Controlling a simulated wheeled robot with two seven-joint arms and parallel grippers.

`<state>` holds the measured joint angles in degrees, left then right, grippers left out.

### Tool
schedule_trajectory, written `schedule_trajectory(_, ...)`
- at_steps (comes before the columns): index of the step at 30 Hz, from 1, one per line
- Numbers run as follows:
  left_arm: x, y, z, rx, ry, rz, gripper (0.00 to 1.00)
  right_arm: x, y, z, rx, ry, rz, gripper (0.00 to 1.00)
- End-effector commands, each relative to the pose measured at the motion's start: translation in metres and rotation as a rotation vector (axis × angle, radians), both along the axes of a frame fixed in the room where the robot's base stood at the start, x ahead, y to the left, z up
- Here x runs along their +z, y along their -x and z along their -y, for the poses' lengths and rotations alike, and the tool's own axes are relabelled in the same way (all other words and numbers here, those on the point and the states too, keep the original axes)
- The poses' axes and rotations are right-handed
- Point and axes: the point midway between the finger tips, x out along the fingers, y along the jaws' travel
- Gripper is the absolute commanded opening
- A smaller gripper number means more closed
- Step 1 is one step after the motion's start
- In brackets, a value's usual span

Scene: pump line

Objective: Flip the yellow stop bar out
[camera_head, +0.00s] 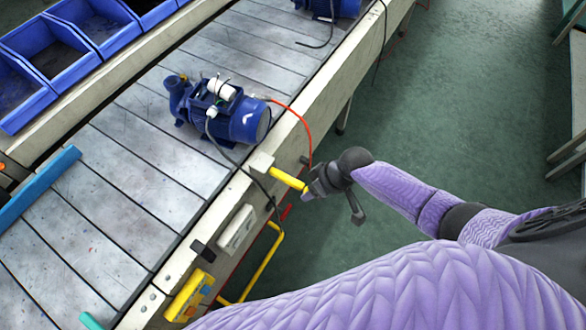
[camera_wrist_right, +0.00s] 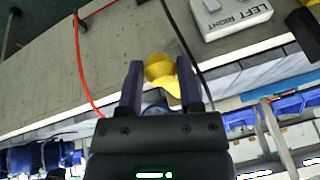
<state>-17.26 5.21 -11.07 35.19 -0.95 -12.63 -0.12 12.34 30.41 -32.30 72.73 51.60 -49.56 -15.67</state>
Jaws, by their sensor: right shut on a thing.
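The yellow stop bar (camera_head: 286,179) sticks out from a pale block on the conveyor's side rail, pointing right toward the aisle. My right gripper (camera_head: 309,189) is at the bar's outer end. In the right wrist view, the yellow end of the bar (camera_wrist_right: 160,70) sits between the two dark fingers (camera_wrist_right: 161,88), and the gripper is shut on it. The fingers hide part of the bar's end. My left gripper is not in view.
A blue pump (camera_head: 222,112) with a red hose and dark cable stands on the conveyor (camera_head: 130,185). A yellow bent handle (camera_head: 262,268), yellow box (camera_head: 190,296) and white LEFT/RIGHT switch box (camera_head: 237,229) are on the rail nearby. The green floor right is open.

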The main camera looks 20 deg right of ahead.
Motion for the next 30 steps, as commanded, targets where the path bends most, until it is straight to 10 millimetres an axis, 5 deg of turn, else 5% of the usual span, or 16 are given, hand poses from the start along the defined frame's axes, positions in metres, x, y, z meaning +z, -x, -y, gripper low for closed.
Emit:
schedule_trajectory(12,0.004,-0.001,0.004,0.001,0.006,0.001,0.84,-0.001,0.011,0.008,0.001,0.002,-0.001,0.00)
schedule_trajectory(13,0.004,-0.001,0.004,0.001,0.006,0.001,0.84,-0.001,0.011,0.008,0.001,0.002,-0.002,0.50)
schedule_trajectory(17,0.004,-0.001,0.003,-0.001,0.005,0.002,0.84,-0.001,0.010,0.008,0.001,0.002,0.000,0.77)
schedule_trajectory(26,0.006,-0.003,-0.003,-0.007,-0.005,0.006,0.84,0.002,0.010,0.008,0.000,0.000,0.002,0.81)
schedule_trajectory(30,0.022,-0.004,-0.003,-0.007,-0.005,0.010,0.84,0.028,0.016,0.017,0.000,0.002,0.003,0.81)
